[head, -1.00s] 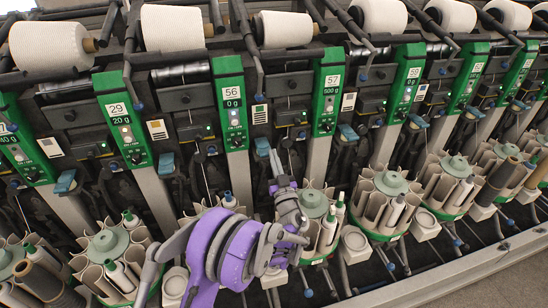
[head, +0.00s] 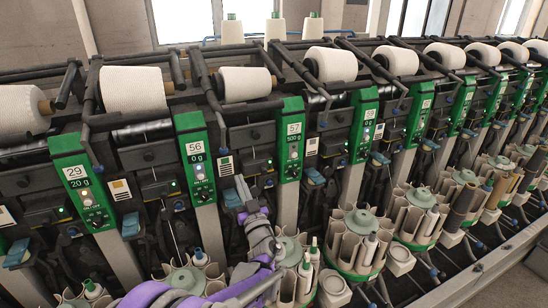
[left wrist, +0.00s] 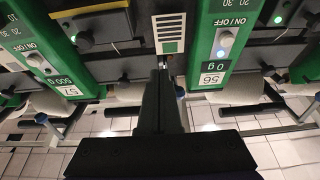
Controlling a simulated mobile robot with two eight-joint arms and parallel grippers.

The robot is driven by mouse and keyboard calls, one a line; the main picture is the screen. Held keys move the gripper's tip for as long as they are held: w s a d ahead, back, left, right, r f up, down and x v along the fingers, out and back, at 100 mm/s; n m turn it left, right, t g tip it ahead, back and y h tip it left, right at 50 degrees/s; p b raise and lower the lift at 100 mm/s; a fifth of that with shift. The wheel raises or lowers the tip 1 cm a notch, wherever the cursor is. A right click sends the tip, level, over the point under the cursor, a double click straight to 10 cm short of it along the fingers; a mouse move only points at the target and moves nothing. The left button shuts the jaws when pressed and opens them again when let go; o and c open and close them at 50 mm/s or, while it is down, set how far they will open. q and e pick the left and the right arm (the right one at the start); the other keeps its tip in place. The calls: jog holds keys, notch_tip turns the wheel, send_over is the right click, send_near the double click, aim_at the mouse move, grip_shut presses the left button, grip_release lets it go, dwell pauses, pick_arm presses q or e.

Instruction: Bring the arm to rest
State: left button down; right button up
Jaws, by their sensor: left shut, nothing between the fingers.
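My left gripper (head: 246,211) is in front of the cone winder, between the green panels marked 56 (head: 197,160) and 57 (head: 292,145), at the end of my purple and grey arm. In the left wrist view the dark fingers (left wrist: 161,92) are together, with nothing between them. They point toward the machine front, near a white striped label (left wrist: 170,33). The panels marked 56 (left wrist: 212,70) and 57 (left wrist: 70,85) appear upside down there. How far the fingertips are from the machine I cannot tell. My right gripper is not in view.
Bobbin magazines (head: 360,228) stand along the machine's lower front, one close to the right of my arm. White yarn cones (head: 246,84) lie along the top.

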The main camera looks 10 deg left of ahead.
pick_arm(q)
jog(key=s+a+f+m+g+h, duration=0.1)
jog(key=s+a+f+g+h, duration=0.25)
jog(key=s, duration=0.65)
jog(key=s+a+f+g, duration=0.2)
jog(key=s+f+g, duration=0.3)
jog(key=s, duration=0.4)
jog(key=s+d+f+m+g+h, duration=0.2)
jog(key=s+d+f+m+h, duration=0.1)
jog(key=s+d, duration=0.4)
jog(key=s+d+f+m+g+h, duration=0.1)
jog(key=s+d+f+m+h, duration=0.2)
jog(key=s, duration=0.8)
jog(key=d+f+h, duration=0.2)
jog(key=d+h, duration=0.1)
jog(key=d, duration=0.1)
jog(key=shift+f+g+h, duration=0.2)
jog(key=shift+g+h, duration=0.15)
